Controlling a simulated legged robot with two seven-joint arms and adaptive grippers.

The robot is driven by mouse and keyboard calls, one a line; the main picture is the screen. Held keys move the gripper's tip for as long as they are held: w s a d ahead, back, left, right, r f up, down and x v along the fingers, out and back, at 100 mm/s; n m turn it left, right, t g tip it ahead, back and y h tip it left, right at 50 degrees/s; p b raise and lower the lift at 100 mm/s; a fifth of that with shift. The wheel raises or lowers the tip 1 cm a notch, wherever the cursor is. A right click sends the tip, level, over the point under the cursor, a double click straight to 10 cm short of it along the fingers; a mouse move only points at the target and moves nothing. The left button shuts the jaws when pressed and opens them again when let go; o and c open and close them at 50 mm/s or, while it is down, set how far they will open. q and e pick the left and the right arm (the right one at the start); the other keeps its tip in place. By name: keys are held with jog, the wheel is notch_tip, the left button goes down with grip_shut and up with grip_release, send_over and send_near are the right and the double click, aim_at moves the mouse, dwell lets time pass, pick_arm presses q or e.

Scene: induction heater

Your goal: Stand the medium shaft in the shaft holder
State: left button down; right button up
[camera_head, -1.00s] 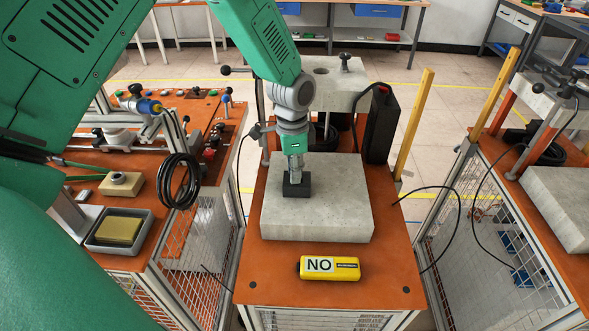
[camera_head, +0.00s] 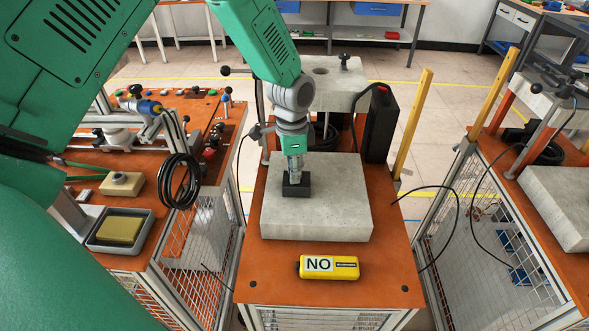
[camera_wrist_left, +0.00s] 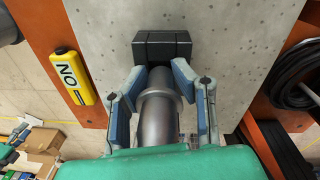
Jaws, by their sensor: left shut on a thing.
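The medium shaft (camera_wrist_left: 158,112) is a grey metal cylinder, stepped along its length. My left gripper (camera_head: 294,168) is shut on it, with a blue-grey finger on each side in the left wrist view (camera_wrist_left: 158,78). The shaft holder (camera_head: 296,187) is a small black block on the concrete slab, directly below the gripper; it also shows in the left wrist view (camera_wrist_left: 160,47). The shaft's far end meets the holder in the picture, and the shaft looks roughly upright. The fingers and shaft hide the contact, so I cannot tell how deep it sits. My right gripper is not in view.
The concrete slab (camera_head: 335,205) has free room right of the holder. A yellow box marked NO (camera_head: 328,267) lies in front on the orange table (camera_head: 280,288). A black upright unit (camera_head: 382,125) stands behind right. A coiled black cable (camera_head: 180,181) hangs at left.

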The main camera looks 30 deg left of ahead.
pick_arm(q)
jog(key=shift+f, duration=0.35)
dwell(0.3)
jog(key=c, duration=1.2)
grip_release()
jog(key=shift+w+r, duration=0.1)
jog(key=shift+r, duration=0.4)
jog(key=r, duration=1.1)
jog(key=shift+w+a, duration=0.15)
jog(key=shift+a, duration=0.15)
